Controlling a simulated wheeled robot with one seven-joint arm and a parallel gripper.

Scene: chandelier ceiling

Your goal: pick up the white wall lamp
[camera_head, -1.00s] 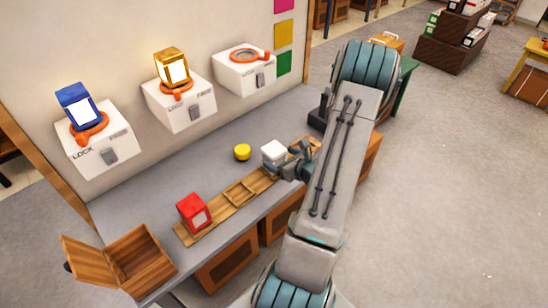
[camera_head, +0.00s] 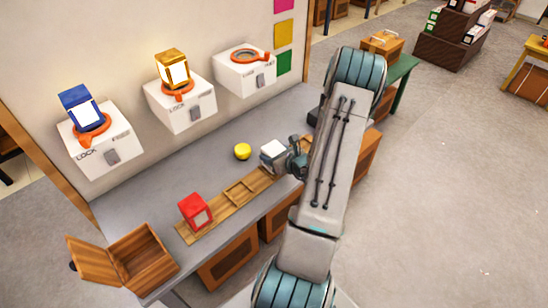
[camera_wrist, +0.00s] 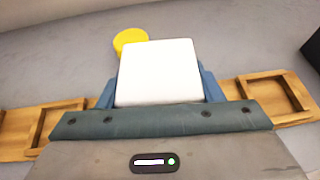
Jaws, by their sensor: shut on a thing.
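The white wall lamp (camera_head: 273,151) is a small white cube-shaped lamp at the right part of the wooden tray (camera_head: 212,216) on the grey counter. My gripper (camera_head: 285,157) is shut on it from the right side in the head view. In the wrist view the white lamp (camera_wrist: 160,72) sits between the two blue fingers (camera_wrist: 158,88), its white face toward the camera. The tray (camera_wrist: 60,122) shows on both sides behind it. Whether the lamp touches the tray is hard to tell.
A red lamp (camera_head: 194,211) stands on the tray's left part. A yellow round thing (camera_head: 242,151) lies behind the tray. Blue (camera_head: 80,108) and gold (camera_head: 171,68) lamps sit on white wall mounts; a third mount (camera_head: 245,75) is empty. An open wooden box (camera_head: 142,262) is at front left.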

